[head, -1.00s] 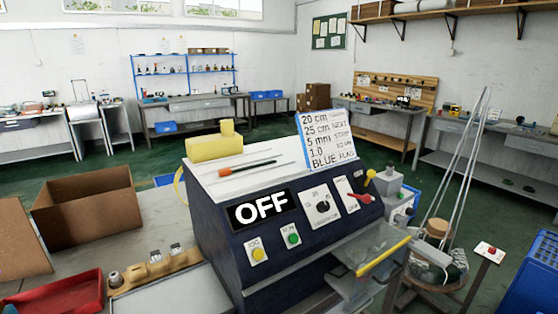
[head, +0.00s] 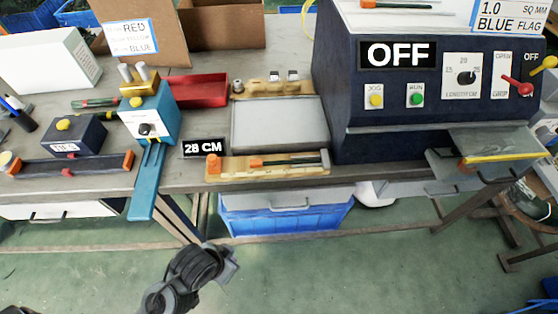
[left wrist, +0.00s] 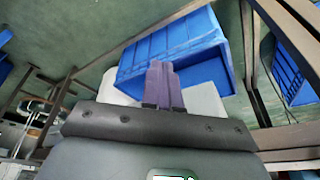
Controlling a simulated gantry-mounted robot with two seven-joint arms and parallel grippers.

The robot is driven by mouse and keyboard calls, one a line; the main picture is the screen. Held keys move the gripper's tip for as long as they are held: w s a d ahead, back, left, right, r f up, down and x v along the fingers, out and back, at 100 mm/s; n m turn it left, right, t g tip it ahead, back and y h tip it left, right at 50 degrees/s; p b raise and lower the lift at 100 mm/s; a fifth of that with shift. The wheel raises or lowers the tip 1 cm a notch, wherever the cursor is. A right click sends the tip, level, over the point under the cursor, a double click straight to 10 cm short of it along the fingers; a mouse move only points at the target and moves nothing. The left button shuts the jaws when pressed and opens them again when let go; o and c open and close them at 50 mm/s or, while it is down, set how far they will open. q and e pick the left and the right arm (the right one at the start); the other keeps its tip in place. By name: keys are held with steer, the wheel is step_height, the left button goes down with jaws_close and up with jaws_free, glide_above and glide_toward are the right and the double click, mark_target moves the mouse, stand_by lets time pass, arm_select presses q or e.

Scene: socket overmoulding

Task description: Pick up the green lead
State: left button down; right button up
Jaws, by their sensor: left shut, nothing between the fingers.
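I cannot make out a green lead for certain in either view. Slim green-and-red items (head: 97,103) lie at the back left of the bench in the head view, too small to identify. My left gripper (left wrist: 160,66) shows in the left wrist view with its purple fingers shut together and empty. In that view it is in front of a blue bin (left wrist: 205,27). In the head view a dark part of my arm shows low in front of the bench, but no fingers can be made out. My right gripper is in neither view.
A dark blue machine (head: 400,110) reading OFF stands at right on the bench. A blue bin (head: 290,222) is under the bench.

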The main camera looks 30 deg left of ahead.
arm_select(q)
steer(key=c, duration=1.8)
jaws_free()
steer(key=o, duration=0.9)
